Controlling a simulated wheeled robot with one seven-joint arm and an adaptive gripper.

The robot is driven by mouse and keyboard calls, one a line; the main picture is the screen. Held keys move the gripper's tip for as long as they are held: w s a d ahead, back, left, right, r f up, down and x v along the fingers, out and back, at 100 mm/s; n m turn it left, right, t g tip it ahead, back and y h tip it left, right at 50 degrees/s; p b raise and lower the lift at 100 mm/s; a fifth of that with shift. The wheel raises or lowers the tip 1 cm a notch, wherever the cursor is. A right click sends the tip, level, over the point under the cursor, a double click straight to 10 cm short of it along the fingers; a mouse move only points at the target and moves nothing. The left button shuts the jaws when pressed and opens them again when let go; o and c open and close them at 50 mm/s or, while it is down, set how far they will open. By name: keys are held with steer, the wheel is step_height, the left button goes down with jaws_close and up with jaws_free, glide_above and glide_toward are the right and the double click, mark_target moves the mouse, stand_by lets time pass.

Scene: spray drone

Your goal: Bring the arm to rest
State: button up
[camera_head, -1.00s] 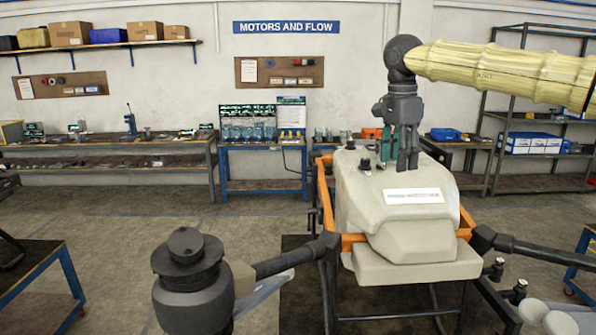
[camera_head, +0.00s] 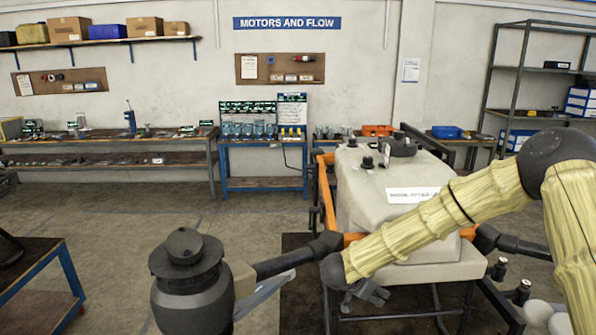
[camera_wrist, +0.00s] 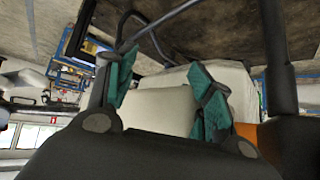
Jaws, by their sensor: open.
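My arm, in its pale yellow ribbed sleeve (camera_head: 440,222), reaches in from the right in the head view, bent at a dark elbow, and slants down to the left across the drone. My gripper (camera_head: 372,293) hangs low in front of the drone's beige tank (camera_head: 360,200). In the wrist view my gripper (camera_wrist: 163,92) is open, its green-padded fingers apart with nothing held between them. Beige surfaces show beyond the fingers. A dark round fitting (camera_head: 402,148) sits on top of the tank, and part of the tank's front is hidden by my arm.
A dark drone motor (camera_head: 188,280) stands in the left foreground on a black boom (camera_head: 295,258). An orange frame (camera_head: 326,195) surrounds the tank. A blue-edged table (camera_head: 35,270) is at far left. Workbenches and shelving line the back wall; open floor lies between.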

steer(key=s+a+f+n+y, duration=0.2)
steer(key=s+f+n+y, duration=0.35)
steer(key=s+f, duration=1.55)
steer(key=s+d+f+n+g+y, duration=0.1)
steer(key=s+d+f+n+g, duration=0.15)
steer(key=s, duration=1.25)
steer(key=s+d+f+n+g+y, duration=0.1)
steer(key=s+f+n+g, duration=0.25)
steer(key=s, duration=1.15)
step_height(320, 180, down, 15)
steer(key=b, duration=1.5)
steer(key=shift+w+a+m, duration=0.25)
steer(key=shift+w+m, duration=0.1)
steer(key=shift+w, duration=0.05)
steer(key=shift+f+h, duration=0.1)
steer(key=shift+h, duration=0.15)
